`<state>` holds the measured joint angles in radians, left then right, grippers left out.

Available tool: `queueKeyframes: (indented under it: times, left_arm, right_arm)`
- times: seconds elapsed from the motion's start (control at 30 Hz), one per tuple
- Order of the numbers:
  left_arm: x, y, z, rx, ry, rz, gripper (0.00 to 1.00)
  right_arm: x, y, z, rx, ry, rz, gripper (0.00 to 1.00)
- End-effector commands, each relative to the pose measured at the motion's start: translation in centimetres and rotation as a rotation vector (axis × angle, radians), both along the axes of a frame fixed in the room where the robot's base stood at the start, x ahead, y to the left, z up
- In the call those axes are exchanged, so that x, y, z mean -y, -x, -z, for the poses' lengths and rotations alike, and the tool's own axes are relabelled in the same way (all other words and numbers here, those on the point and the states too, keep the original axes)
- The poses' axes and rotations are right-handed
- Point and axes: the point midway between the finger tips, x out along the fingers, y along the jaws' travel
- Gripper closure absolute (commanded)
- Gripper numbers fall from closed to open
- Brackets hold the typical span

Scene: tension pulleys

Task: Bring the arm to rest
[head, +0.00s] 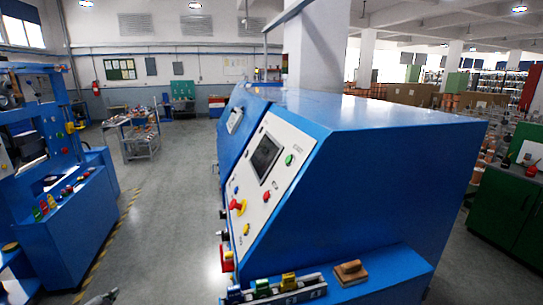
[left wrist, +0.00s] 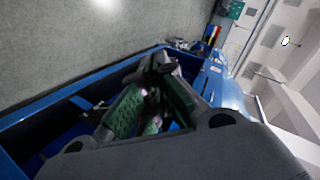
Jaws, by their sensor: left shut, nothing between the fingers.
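A small grey tip of my left gripper (head: 103,298) shows at the bottom edge of the head view, left of the blue machine and over the grey floor. In the left wrist view my left gripper (left wrist: 160,90) has its green-padded fingers shut, with nothing held between them. Behind the fingers lies a blue machine surface, apparently below them; whether they touch it I cannot tell. Most of the left arm is out of the head view. My right gripper does not show.
A large blue machine (head: 370,135) with a sloped control panel (head: 262,180) fills the middle and right. Its front ledge carries a wooden-handled block (head: 350,271) and coloured parts. Another blue machine (head: 60,225) stands left. Clear floor (head: 165,215) lies between, with a cart (head: 140,140) further back.

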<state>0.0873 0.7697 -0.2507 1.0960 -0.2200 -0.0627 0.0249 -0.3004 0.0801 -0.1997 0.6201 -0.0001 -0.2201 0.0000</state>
Motion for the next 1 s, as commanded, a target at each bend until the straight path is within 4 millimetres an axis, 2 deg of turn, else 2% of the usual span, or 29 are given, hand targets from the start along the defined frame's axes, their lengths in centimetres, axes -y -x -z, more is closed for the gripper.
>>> queueKeyframes:
  times: [0.03, 0.23, 0.47, 0.73, 1.0]
  left_arm:
    - [-0.3, 1.2, 2.2, -0.032, 0.019, -0.035, 1.0]
    - [-0.6, 6.4, 9.9, -0.152, 0.093, -0.159, 1.0]
    - [0.9, 13.1, 18.1, -0.282, 0.182, -0.279, 1.0]
    - [4.9, 21.4, 26.4, -0.421, 0.285, -0.385, 1.0]
    - [11.1, 30.0, 33.2, -0.546, 0.381, -0.451, 1.0]
  right_arm:
    - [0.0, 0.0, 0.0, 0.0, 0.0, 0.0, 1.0]
    - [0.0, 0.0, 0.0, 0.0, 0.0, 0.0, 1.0]
    - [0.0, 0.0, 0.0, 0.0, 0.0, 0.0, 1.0]
    - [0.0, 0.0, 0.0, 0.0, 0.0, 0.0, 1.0]
    - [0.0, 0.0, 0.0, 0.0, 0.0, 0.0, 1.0]
